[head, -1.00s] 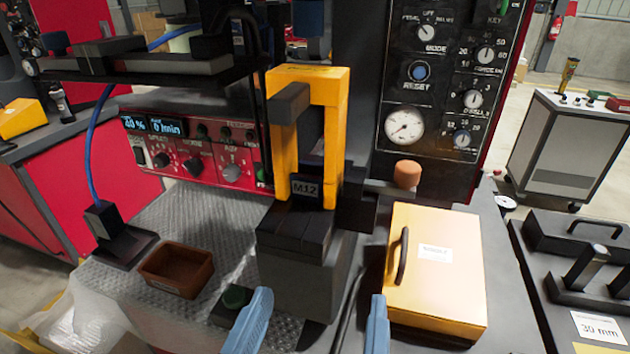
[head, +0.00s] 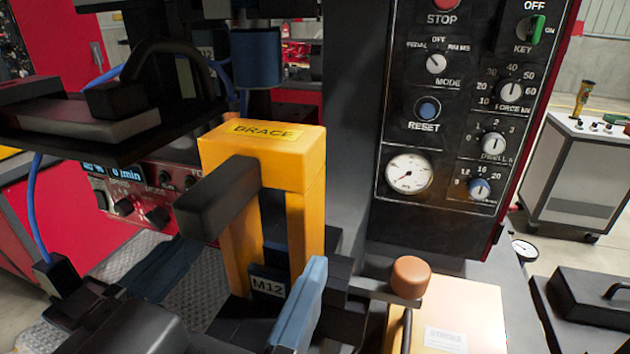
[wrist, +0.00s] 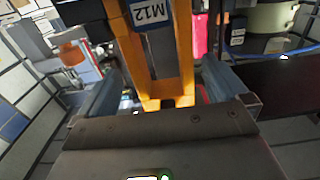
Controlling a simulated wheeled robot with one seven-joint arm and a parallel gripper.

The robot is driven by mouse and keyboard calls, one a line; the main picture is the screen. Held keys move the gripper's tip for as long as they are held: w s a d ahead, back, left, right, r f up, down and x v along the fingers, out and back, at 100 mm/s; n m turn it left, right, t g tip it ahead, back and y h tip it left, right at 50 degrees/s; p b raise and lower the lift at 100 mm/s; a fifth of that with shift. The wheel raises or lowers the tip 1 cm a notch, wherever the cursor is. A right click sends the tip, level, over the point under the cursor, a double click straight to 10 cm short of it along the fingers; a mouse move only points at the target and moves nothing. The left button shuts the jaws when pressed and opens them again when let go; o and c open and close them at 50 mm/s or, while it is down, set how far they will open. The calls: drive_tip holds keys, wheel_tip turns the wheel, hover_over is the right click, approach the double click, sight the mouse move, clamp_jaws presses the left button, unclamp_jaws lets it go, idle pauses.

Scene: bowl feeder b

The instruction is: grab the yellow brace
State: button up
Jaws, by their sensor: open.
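My gripper (head: 250,256) is open, with one finger to the left of the brace's lower part and the blue finger to the right in front. In the wrist view, the brace (wrist: 180,50) rises between the two spread fingers, with a gap visible on each side. I cannot tell whether either finger touches it.
A black control panel (head: 455,130) with dials stands right behind the brace. An orange-brown knob (head: 410,277) sticks out just right of my gripper, above a pale yellow box (head: 470,315). A dark overhanging arm (head: 100,125) with a blue cylinder (head: 257,57) crowds the upper left.

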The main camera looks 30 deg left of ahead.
sight(255, 247)
drive_tip(key=shift+p+x, duration=0.75)
drive_tip(key=shift+x, duration=2.05)
drive_tip(key=shift+f, duration=0.1)
drive_tip(key=shift+c, duration=0.5)
drive_tip(key=c, duration=1)
